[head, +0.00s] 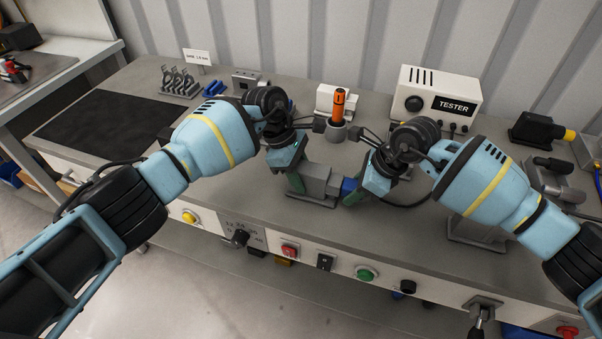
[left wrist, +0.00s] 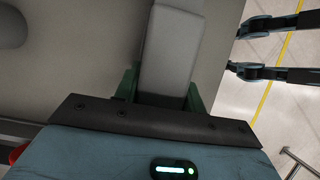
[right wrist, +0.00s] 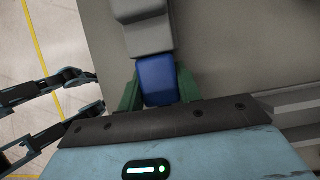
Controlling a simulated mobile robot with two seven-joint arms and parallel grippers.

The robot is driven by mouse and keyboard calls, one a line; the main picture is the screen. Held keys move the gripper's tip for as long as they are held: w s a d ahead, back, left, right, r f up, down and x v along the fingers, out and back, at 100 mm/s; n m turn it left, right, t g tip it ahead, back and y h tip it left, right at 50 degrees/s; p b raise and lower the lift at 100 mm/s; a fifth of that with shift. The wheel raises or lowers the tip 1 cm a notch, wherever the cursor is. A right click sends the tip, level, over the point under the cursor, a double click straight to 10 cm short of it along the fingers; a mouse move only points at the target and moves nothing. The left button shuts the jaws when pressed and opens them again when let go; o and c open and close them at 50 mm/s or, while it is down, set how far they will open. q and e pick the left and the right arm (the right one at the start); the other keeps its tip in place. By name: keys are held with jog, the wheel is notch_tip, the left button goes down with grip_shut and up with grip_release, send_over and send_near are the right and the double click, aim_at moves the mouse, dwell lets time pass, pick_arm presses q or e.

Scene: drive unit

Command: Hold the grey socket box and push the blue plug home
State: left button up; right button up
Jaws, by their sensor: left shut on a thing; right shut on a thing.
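The grey socket box (head: 318,182) stands on a flat base on the bench top, near the front edge. My left gripper (head: 296,182) is shut on its left end; in the left wrist view the box (left wrist: 166,50) lies between the green fingers. My right gripper (head: 354,194) is shut on the blue plug (head: 348,186), at the box's right side. In the right wrist view the plug (right wrist: 155,80) sits between the green fingers, in line with the box (right wrist: 147,36) and seemingly against it. How deep the plug sits cannot be seen.
A dark mat (head: 105,122) lies at the left. A dark cable (head: 405,204) runs right of the plug. Buttons and knobs line the bench front (head: 325,262).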

jog(key=o, duration=1.2)
jog(key=shift+d+f, duration=0.1)
jog(key=shift+c, duration=0.2)
jog(key=v, duration=1.2)
pick_arm(q)
jog(key=o, duration=1.1)
jog(key=shift+o, duration=0.2)
jog(key=shift+a+r, duration=0.1)
jog(key=v, duration=1.1)
jog(key=shift+r, duration=0.4)
jog(key=shift+w+a+f, duration=0.1)
jog(key=shift+a, duration=0.05)
pick_arm(e)
jog(key=shift+s, duration=0.1)
